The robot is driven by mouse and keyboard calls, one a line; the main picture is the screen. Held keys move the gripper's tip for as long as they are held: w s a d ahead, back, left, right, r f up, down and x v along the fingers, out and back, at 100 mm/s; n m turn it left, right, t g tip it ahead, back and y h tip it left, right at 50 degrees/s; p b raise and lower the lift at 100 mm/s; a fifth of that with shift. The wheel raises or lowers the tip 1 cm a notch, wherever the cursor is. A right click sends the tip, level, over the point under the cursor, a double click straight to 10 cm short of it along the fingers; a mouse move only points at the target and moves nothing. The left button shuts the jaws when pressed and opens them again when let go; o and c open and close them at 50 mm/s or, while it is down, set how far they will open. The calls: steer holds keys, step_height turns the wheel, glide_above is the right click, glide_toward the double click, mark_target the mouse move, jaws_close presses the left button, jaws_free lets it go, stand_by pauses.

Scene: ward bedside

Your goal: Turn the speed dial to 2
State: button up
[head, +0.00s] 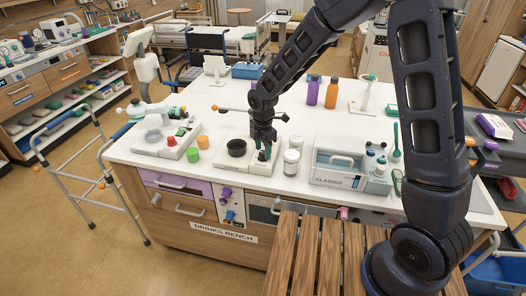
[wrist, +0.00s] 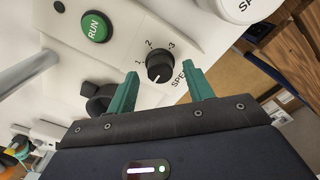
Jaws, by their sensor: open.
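The speed dial (wrist: 159,66) is a black round knob on a white panel in the wrist view. The marks 1, 2 and 3 curve around its upper side, and part of the word "SPEED" shows at its right. A pale pointer line shows on the knob, but I cannot tell surely which mark it faces. My gripper (wrist: 161,76) is open, with one green finger on each side of the dial and gaps visible between. In the head view my gripper (head: 264,153) is low over the right part of a white appliance base (head: 232,160) and hides the dial.
A green RUN button (wrist: 96,27) is near the dial. A black round part (wrist: 100,99) lies close to the left finger. White jars (head: 291,162) stand right of the appliance, beside a box marked "CLASSIC" (head: 340,180). Orange and green cups (head: 202,142) stand left.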

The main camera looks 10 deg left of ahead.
steer(key=shift+f, duration=0.7)
steer(key=shift+c, duration=0.4)
steer(key=c, duration=0.9)
